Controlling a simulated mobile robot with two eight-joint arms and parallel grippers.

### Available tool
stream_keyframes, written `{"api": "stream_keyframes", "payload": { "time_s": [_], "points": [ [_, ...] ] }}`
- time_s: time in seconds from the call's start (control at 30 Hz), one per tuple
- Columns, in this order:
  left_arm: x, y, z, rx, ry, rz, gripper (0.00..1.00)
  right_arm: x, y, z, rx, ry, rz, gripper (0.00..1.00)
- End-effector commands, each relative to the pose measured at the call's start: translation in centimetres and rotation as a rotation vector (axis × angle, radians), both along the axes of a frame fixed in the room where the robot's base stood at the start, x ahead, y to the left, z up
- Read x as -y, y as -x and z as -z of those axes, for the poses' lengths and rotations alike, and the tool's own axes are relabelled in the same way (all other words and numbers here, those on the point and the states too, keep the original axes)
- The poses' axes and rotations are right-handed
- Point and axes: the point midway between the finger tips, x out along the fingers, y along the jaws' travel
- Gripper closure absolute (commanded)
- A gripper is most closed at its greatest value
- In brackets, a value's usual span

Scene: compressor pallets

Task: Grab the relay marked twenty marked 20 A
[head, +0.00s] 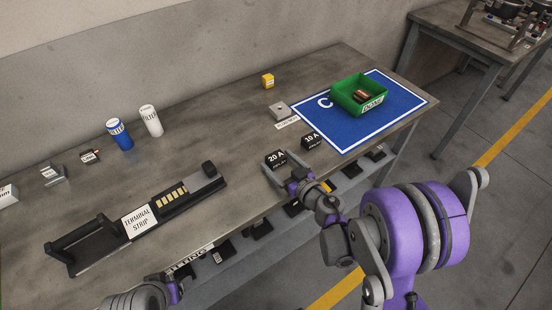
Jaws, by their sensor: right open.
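The relay marked 20 A (275,158) is a small black block with white lettering on the bench, left of a similar black relay marked 10 A (311,141). My right gripper (287,170) is open at the 20 A relay, with its fingers close around or beside it; I cannot tell whether they touch it. The 10 A relay stands apart, just to the right of the fingers. My left arm shows at the bottom edge, but its gripper fingers are out of sight.
A black terminal strip (150,216) lies on the left of the bench. A blue mat (350,138) holds a green bin (345,100) at the right. A grey block (279,111) and a yellow block (267,81) stand behind the relays. Blue and white cylinders stand farther left.

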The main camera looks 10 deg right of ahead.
Motion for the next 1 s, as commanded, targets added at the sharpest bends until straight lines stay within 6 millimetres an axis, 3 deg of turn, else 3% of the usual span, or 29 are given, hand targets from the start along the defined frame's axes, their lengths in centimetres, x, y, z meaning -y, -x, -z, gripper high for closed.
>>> {"api": "stream_keyframes", "payload": {
  "time_s": [0.1, 0.33, 0.8, 1.0],
  "points": [
    [0.0, 0.0, -0.2, 0.001, 0.0, 0.0, 0.26, -0.6, -1.5, 0.2, 0.0, 0.0, -0.001, 0.0],
    [0.0, 0.0, -0.2, 0.001, 0.0, 0.0, 0.26, -0.7, -1.8, 0.3, 0.0, 0.0, 0.001, 0.0],
    [0.0, 0.0, -0.2, 0.001, 0.0, 0.0, 0.26, -0.6, -1.8, 0.3, 0.0, 0.0, 0.001, 0.83],
    [0.0, 0.0, -0.2, 0.001, 0.0, 0.0, 0.26, -0.6, -1.8, 0.3, 0.0, 0.0, 0.001, 0.86]
  ]
}}
